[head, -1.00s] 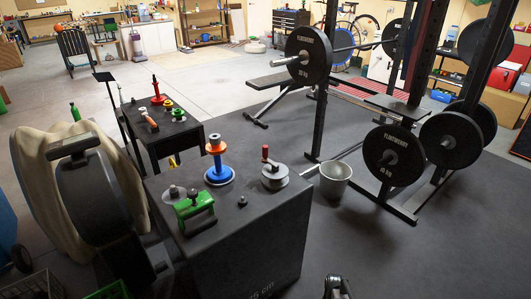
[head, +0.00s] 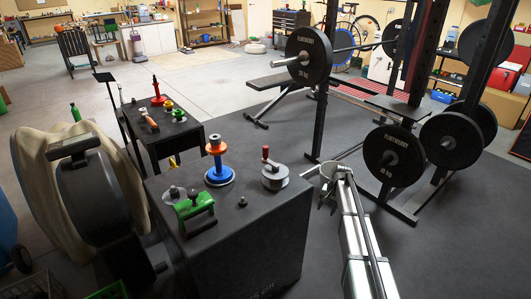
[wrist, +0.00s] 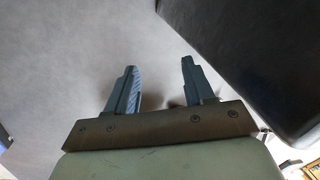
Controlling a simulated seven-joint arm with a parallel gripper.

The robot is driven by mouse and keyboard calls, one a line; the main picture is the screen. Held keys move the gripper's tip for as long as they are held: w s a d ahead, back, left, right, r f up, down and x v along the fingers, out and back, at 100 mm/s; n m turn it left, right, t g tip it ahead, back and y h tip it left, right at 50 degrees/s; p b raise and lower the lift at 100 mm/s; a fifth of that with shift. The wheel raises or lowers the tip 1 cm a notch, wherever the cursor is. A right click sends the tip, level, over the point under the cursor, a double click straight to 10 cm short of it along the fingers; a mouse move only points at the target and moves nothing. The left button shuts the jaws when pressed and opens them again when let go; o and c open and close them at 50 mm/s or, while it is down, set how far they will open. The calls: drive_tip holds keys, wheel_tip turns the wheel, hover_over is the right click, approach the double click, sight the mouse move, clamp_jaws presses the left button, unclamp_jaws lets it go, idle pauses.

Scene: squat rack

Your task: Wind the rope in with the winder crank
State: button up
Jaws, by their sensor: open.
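The winder appears to be the grey drum (head: 275,180) on the near black box, by its right edge. Its crank has an upright red handle (head: 265,153). I cannot make out a rope on it. My gripper (head: 326,196) is to the right of the winder, beyond the box edge, and apart from it. In the wrist view my gripper (wrist: 159,80) is open, with nothing between its two fingers.
The black box (head: 245,235) also carries a blue spool with an orange top (head: 218,170) and a green-handled tool (head: 193,208). The squat rack with plates (head: 393,155) stands to the right.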

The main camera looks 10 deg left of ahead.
drive_tip(key=w+r, duration=0.6)
drive_tip(key=r, duration=0.1)
wheel_tip(320, 180, up, 28)
drive_tip(key=n+h, duration=0.2)
drive_tip(key=n, duration=0.6)
hover_over(265, 151)
drive_tip(key=w, duration=0.1)
drive_tip(key=f, duration=1.3)
drive_tip(key=shift+w+f, duration=0.2)
drive_tip(key=shift+f, duration=0.2)
drive_tip(key=shift+c, duration=0.2)
clamp_jaws()
